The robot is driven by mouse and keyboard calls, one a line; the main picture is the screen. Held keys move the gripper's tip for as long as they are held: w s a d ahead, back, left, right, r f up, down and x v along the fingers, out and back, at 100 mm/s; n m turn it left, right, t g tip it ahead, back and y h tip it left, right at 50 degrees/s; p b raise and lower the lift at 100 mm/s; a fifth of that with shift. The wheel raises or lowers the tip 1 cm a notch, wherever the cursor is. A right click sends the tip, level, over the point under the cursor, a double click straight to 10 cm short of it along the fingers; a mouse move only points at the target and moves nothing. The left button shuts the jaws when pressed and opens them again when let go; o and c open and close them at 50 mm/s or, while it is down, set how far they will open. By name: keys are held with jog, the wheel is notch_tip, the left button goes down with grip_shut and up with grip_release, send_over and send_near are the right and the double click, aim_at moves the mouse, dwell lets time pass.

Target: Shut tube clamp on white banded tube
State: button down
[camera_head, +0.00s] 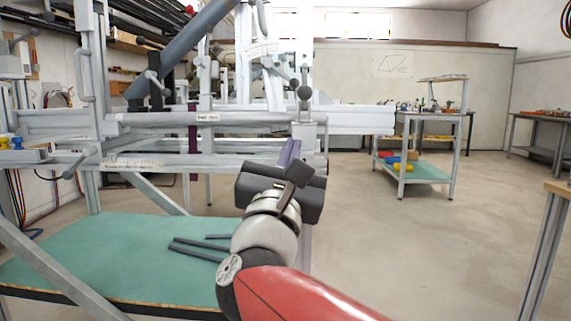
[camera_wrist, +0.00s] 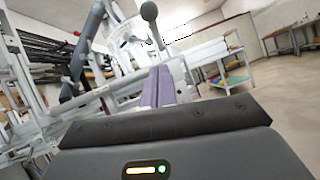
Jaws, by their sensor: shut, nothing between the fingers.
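A jig of pale metal beams stands at the left and centre in the head view. A grey horizontal tube (camera_head: 150,119) with a small white label runs along its front. I cannot tell whether this label is the white band. A clamp lever with a dark ball knob (camera_head: 304,92) stands upright near the tube's right end; the knob also shows in the wrist view (camera_wrist: 149,11), above my fingers. My gripper (camera_head: 291,146) is shut and empty, with its lavender fingers (camera_wrist: 160,71) together just below that clamp. Contact with the lever cannot be made out.
More ball-ended levers sit on the jig, one at the lower left (camera_head: 69,174). A green-topped bench (camera_head: 110,245) below holds several dark bars (camera_head: 197,251). A small cart (camera_head: 425,172) stands at the back right. The floor (camera_head: 420,250) to the right is clear.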

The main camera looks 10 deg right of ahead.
aim_at(304, 103)
jog(key=shift+w+d+r+p, duration=0.35)
jog(key=shift+w+r, duration=0.2)
jog(key=shift+r, duration=0.35)
jog(key=shift+w+d+r+p, duration=0.25)
jog(key=shift+w+d+r, duration=0.25)
jog(key=shift+r, duration=0.4)
jog(key=shift+w+d+r+p, duration=0.3)
jog(key=shift+w+r, duration=0.3)
jog(key=shift+r, duration=0.3)
jog(key=shift+a, duration=0.1)
